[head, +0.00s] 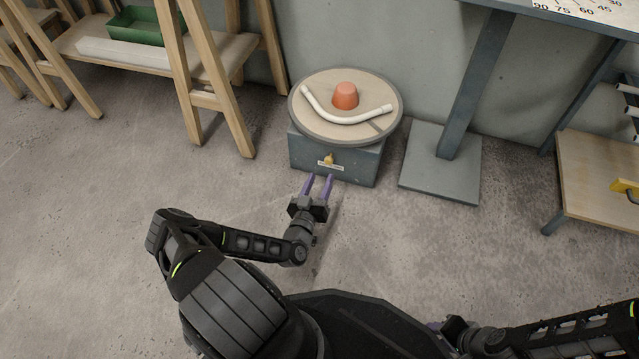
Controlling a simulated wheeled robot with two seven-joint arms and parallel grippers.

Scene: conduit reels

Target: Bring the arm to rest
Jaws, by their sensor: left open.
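My left arm comes in from the lower left. Its gripper (318,187) is open, with two purple fingers apart and nothing visible between them. It points at the front of a grey box (302,153), just short of a yellow knob (329,158) above a small label plate. Whether the fingertips touch the box I cannot tell. A round wooden turntable (325,88) lies on the box. It bears an orange cone-shaped hub (345,95) and a bent white conduit (350,121) curving in front of the hub. My right arm is at the lower right; its purple gripper (437,326) is mostly hidden.
A grey pedestal (440,180) stands right of the box, under a table with a printed scale (590,12). A wooden rack (215,100) at the left holds a green tray (135,25). A low wooden shelf (590,165) is at the right. The concrete floor around my gripper is clear.

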